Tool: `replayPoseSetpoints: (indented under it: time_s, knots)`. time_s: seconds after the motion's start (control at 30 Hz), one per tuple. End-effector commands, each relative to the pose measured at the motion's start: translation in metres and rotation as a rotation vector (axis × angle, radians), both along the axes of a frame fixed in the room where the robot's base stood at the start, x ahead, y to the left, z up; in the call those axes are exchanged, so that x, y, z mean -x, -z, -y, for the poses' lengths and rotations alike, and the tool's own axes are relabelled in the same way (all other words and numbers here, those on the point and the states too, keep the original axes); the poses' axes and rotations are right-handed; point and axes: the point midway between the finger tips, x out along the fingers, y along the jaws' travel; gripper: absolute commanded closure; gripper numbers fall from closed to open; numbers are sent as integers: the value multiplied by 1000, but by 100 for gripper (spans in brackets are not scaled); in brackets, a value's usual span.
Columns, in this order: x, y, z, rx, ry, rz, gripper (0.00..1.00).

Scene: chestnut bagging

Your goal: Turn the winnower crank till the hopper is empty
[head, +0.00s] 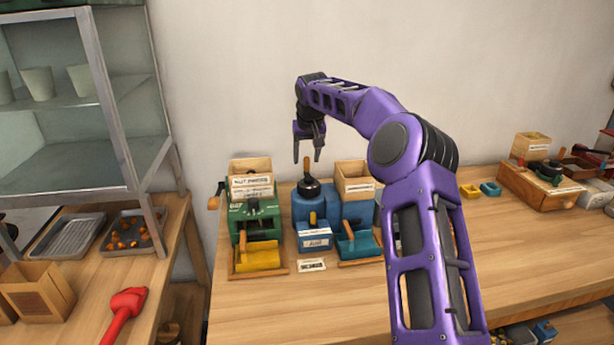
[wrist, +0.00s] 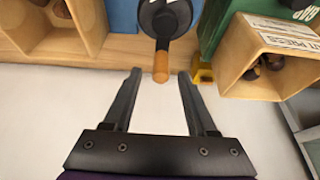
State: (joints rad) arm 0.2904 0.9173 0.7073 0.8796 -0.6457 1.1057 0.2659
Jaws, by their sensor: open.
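The blue winnower (head: 303,211) stands on the bench, with a black round crank hub (head: 309,188) on top. The crank's upright wooden handle (head: 307,167) points up toward my gripper (head: 307,160). My gripper points down and is open. In the wrist view, the handle tip (wrist: 161,68) lies in line with the gap between the fingertips (wrist: 160,74); I see no finger closed on it. A wooden hopper (head: 354,186) sits at the winnower's right. It appears in the wrist view (wrist: 92,20) with a few brown pieces inside.
A green machine (head: 254,222), labelled as a nut press, stands left with its own wooden box (wrist: 240,75). Yellow (head: 258,258) and teal (head: 359,244) trays sit in front. The bench front is clear. A tray of chestnuts (head: 150,241) lies on the left table by a metal shelf (head: 101,65).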

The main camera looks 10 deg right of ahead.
Motion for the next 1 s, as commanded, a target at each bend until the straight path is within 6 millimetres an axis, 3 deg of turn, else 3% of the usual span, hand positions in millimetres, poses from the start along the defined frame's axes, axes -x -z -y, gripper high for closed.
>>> replayPoseSetpoints:
  time_s: [1.0]
  knots:
    - [0,20,0,0,-1,0,43]
